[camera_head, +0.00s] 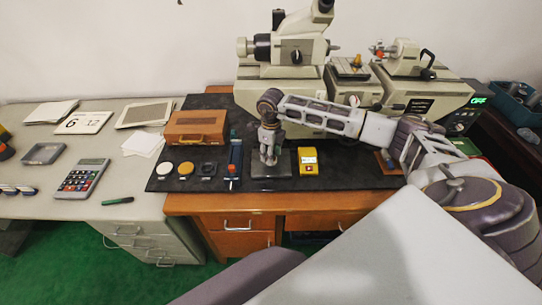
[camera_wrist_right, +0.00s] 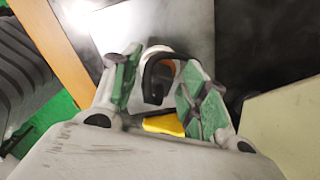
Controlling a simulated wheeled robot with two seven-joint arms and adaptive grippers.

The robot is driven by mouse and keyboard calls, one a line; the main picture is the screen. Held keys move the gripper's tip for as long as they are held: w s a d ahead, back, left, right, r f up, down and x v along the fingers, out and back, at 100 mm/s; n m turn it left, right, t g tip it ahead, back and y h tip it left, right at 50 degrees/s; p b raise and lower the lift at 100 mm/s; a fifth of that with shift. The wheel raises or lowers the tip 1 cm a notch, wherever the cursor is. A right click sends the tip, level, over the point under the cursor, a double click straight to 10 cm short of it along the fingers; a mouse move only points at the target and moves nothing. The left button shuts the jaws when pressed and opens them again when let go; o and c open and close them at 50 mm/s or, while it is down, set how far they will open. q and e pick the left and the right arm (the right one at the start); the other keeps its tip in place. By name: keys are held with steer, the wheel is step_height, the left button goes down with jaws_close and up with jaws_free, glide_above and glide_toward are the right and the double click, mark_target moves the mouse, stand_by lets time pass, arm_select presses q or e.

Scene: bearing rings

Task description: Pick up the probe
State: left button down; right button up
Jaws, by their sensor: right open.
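My right gripper (camera_head: 268,158) points down over a grey metal block (camera_head: 272,172) on the dark mat. In the right wrist view its green-padded fingers (camera_wrist_right: 160,85) are apart. A black hooked part (camera_wrist_right: 151,84) with some orange inside shows between them, above the grey metal surface (camera_wrist_right: 178,25). A yellow piece (camera_wrist_right: 164,124) shows nearer the palm. The hooked part may be the probe, but I cannot tell for sure; the gripper hides this spot in the head view. My left gripper is in neither view.
A blue tool (camera_head: 235,160) and several small round pieces lie left of the block. A yellow box (camera_head: 308,161) stands close on its right. A brown case (camera_head: 196,127) and a large microscope machine (camera_head: 290,75) stand behind. A calculator (camera_head: 82,178) lies on the left desk.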

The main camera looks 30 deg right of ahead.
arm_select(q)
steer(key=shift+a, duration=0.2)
arm_select(e)
steer(key=shift+c, duration=0.3)
jaws_close()
steer(key=shift+r, duration=0.1)
step_height(320, 180, up, 9)
steer(key=shift+r+b, duration=0.1)
steer(key=shift+b, duration=0.6)
steer(key=shift+r, duration=0.3)
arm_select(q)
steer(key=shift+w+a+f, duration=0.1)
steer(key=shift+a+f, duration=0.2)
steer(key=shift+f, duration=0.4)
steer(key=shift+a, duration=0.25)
